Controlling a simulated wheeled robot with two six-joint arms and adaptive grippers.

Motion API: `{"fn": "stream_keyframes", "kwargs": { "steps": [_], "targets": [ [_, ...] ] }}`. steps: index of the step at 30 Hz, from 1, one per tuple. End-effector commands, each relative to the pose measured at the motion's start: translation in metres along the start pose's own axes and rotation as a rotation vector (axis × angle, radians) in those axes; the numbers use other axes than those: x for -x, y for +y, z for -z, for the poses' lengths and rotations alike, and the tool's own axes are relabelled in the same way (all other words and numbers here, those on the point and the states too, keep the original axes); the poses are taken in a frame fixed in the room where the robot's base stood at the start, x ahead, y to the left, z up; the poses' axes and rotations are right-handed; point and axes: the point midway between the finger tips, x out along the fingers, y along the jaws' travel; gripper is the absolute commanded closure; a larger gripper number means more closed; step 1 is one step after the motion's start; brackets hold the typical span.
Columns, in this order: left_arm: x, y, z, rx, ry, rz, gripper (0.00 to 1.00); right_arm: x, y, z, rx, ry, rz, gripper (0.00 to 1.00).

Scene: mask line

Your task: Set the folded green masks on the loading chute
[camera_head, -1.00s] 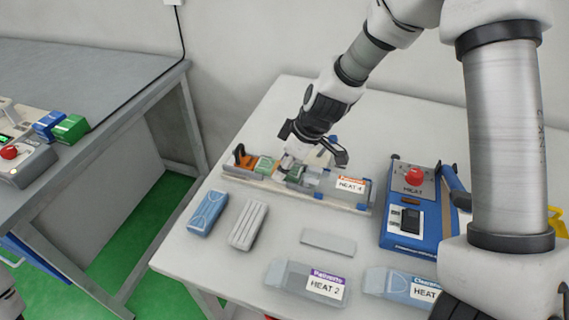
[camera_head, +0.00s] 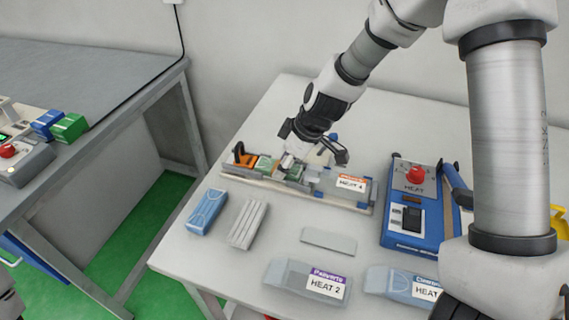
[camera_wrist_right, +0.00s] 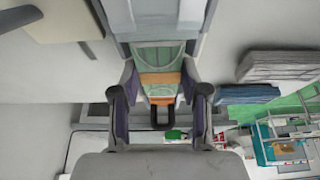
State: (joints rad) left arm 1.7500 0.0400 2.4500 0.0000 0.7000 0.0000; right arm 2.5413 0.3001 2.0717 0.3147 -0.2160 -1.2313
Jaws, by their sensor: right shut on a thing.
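Folded green masks (camera_head: 294,173) lie in a long, narrow loading chute (camera_head: 345,203) at the back left of the table. Another green piece (camera_head: 264,165) lies to their left, beside an orange block with a dark handle (camera_head: 243,158). My right gripper (camera_head: 291,163) reaches down into the chute and is shut on the green masks. The fingertips are partly hidden in the head view.
A clear pouch labelled HEAT 4 (camera_head: 340,183) fills the chute's right end. A blue heat sealer (camera_head: 415,215) stands to the right. Blue (camera_head: 207,212) and grey (camera_head: 247,224) stacks, a flat grey plate (camera_head: 328,241) and labelled pouches (camera_head: 307,281) lie in front.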

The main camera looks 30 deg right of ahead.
Motion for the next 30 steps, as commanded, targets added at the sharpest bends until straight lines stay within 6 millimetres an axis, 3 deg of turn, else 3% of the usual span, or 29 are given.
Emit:
{"fn": "stream_keyframes", "kwargs": {
  "steps": [10, 11, 12, 13, 30],
  "targets": [
    [-0.0010, 0.0000, 0.0000, 0.000, 0.000, 0.000, 0.63, -0.0002, 0.0000, 0.0000, -0.001, 0.000, 0.000, 0.74],
    [-0.0010, 0.0000, 0.0000, 0.000, 0.000, 0.000, 0.63, -0.0003, 0.0000, 0.0000, -0.001, 0.000, 0.000, 0.48],
    [-0.0010, 0.0000, 0.0000, 0.000, 0.000, 0.000, 0.63, -0.0003, 0.0000, 0.0000, -0.001, 0.000, 0.000, 0.34],
    [-0.0010, 0.0000, 0.0000, 0.000, 0.000, 0.000, 0.63, -0.0003, 0.0000, 0.0000, -0.001, 0.000, 0.000, 0.26],
    [0.0029, 0.0000, 0.0000, 0.000, 0.000, 0.000, 0.63, 0.0039, 0.0000, 0.0017, -0.001, 0.000, 0.000, 0.26]
  ]
}}
